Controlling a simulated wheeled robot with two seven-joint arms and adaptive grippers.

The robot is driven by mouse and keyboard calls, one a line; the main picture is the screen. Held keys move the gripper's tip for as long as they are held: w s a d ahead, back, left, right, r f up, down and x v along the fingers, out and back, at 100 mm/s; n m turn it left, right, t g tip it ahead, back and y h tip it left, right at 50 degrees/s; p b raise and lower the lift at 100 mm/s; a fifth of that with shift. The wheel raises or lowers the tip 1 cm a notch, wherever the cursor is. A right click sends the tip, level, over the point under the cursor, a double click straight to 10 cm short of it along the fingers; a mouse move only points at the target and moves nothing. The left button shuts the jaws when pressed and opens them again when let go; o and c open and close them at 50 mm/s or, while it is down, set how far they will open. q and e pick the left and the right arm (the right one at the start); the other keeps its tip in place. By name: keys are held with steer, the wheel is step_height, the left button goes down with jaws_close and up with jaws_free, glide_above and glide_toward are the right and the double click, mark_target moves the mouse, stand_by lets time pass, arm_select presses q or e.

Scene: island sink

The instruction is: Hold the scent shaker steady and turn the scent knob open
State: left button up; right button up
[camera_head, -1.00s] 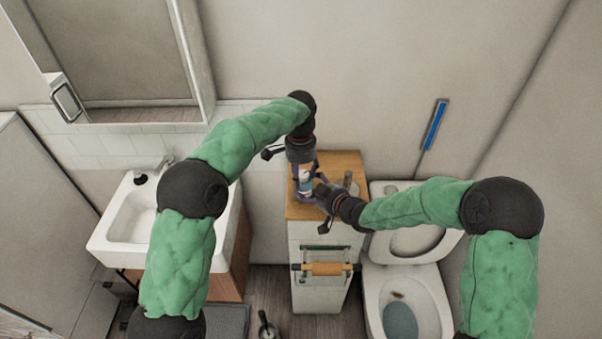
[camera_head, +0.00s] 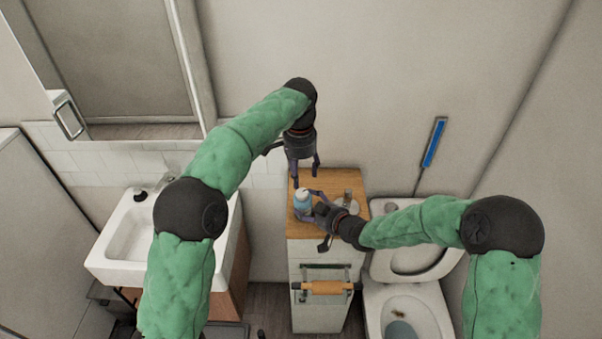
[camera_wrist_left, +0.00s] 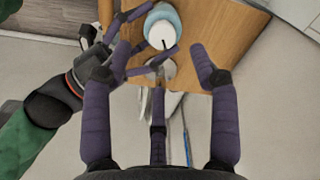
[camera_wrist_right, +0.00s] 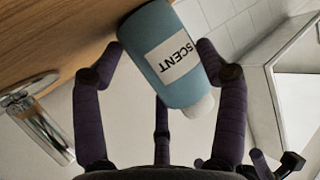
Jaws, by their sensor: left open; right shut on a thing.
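The scent shaker (camera_head: 302,203) is a light blue bottle with a white top, standing on the wooden cabinet top. In the right wrist view its body (camera_wrist_right: 168,55) shows a white label reading SCENT. My right gripper (camera_head: 318,204) is shut around the shaker's body from the right. My left gripper (camera_head: 306,174) is open and empty, pointing down above the shaker and apart from it. In the left wrist view the white knob (camera_wrist_left: 163,36) lies beyond the open fingers. I cannot tell how far the knob is turned.
A small metal-and-glass item (camera_wrist_right: 38,128) stands close by on the cabinet top (camera_head: 345,178). A sink (camera_head: 125,235) is on the left and a toilet (camera_head: 405,300) on the right. A wall stands behind. An orange roll (camera_head: 327,288) hangs on the cabinet's front.

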mark_target(302, 192)
arm_select(q)
step_height(302, 192, up, 4)
steer(key=n, duration=1.3)
steer(key=shift+n+h, duration=0.3)
steer(key=shift+h, duration=0.1)
steer(key=f, duration=1.1)
steer(key=shift+w+d+f, duration=0.1)
steer(key=shift+w+f, duration=0.15)
steer(key=c, duration=1.2)
